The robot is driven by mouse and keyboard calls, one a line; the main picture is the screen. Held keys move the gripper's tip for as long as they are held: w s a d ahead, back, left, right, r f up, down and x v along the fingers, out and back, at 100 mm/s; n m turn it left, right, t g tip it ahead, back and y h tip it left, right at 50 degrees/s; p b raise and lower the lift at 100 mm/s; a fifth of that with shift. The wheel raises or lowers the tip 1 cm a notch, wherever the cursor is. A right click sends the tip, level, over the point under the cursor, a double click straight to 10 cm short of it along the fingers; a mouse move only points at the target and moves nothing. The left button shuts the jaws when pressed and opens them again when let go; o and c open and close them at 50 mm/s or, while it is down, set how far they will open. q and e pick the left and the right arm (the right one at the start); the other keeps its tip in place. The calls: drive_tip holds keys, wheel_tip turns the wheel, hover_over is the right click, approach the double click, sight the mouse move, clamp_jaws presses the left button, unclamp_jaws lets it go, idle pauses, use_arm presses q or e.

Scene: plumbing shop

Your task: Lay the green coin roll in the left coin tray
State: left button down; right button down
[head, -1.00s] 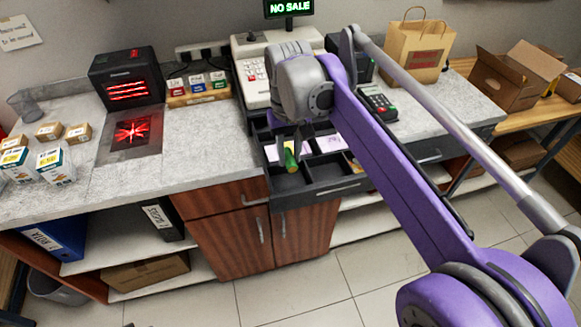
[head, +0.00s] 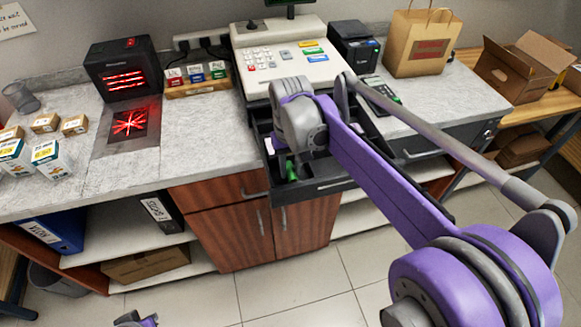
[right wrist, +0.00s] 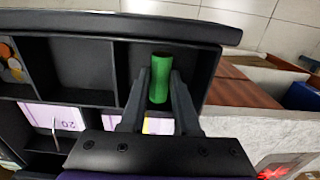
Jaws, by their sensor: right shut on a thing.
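The green coin roll (head: 291,172) is between the fingers of my right gripper (right wrist: 160,100), which is shut on it. In the right wrist view the roll (right wrist: 161,80) lies lengthwise between the fingertips, within the outline of the left coin tray (right wrist: 132,57), the front-left compartment of the open cash drawer. I cannot tell if it touches the tray floor. In the head view my forearm hides much of the drawer (head: 325,184). A small part of what looks like my left gripper (head: 135,320) shows at the bottom edge; its jaws are unclear.
In the right wrist view, the neighbouring compartment (right wrist: 82,66) is empty, another holds coins (right wrist: 10,66), and banknotes (right wrist: 60,117) lie in the row behind. The cash register (head: 285,60) stands behind the drawer. Left are the counter (head: 200,140) and a red-lit scanner (head: 130,122).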

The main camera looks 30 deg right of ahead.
sight(291, 170)
drive_tip(key=shift+f+b, duration=0.35)
drive_tip(key=shift+f, duration=0.25)
drive_tip(key=c, duration=0.6)
unclamp_jaws()
drive_tip(key=shift+c, duration=0.2)
drive_tip(key=shift+r, duration=0.3)
wheel_tip(291, 170, up, 13)
drive_tip(key=p, duration=0.1)
drive_tip(key=shift+f+p, duration=0.15)
drive_tip(key=shift+p, duration=0.2)
